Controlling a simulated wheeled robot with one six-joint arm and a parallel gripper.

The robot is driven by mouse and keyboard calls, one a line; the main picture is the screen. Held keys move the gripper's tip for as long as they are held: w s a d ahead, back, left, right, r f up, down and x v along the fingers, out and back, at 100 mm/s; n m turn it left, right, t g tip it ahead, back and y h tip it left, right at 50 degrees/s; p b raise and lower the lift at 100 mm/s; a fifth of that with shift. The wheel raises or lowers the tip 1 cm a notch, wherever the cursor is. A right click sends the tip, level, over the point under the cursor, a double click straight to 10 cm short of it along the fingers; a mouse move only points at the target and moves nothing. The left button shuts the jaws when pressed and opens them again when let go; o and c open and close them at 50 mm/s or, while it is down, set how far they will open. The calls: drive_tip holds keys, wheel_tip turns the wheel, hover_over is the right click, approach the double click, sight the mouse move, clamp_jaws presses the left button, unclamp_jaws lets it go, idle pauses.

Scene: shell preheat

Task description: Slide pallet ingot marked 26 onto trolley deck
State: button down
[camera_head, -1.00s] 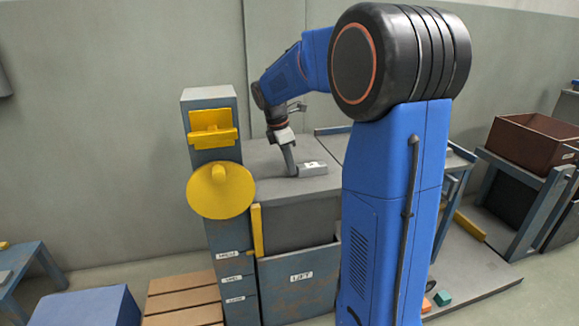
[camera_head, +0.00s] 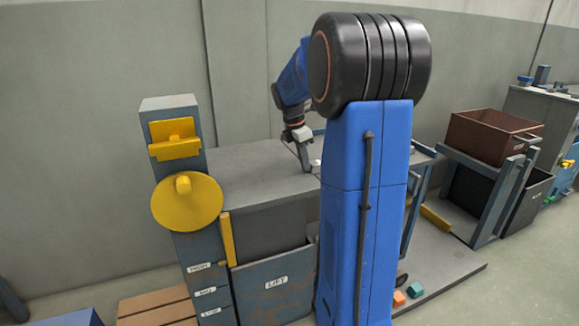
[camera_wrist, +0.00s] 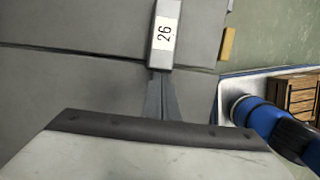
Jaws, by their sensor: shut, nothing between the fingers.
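The grey ingot marked 26 (camera_wrist: 163,52) lies flat in the wrist view, its far end cut off by the top edge. It lies across the seam between two grey surfaces, mostly beyond it, with its near end about at the seam. The near surface is the lift table top (camera_head: 245,165); the far one appears to be the trolley deck (camera_wrist: 80,22). My gripper (camera_wrist: 163,78) is shut and empty, its fingertips at the ingot's near end, seemingly touching it. In the head view my gripper (camera_head: 306,170) is low over the table; my arm hides most of the ingot.
A blue-grey post with a yellow disc (camera_head: 187,202) stands left of the lift. A brown bin (camera_head: 492,137) on a rack is at the right. A yellow block (camera_wrist: 228,44) sits at the far surface's right edge. The table top left of my gripper is clear.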

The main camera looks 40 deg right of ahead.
drive_tip(key=s+d, duration=0.1)
drive_tip(key=d, duration=0.5)
drive_tip(key=s+d, duration=0.1)
drive_tip(key=d, duration=0.2)
drive_tip(key=shift+s+d, duration=0.15)
drive_tip(key=shift+s, duration=0.2)
drive_tip(key=shift+w+a, duration=0.25)
drive_tip(key=shift+a, duration=0.35)
drive_tip(key=shift+w+a, duration=0.2)
drive_tip(key=shift+a, duration=0.45)
drive_tip(key=shift+w+a, duration=0.15)
drive_tip(key=shift+a, duration=0.45)
drive_tip(key=v, duration=1)
drive_tip(key=shift+a, duration=0.15)
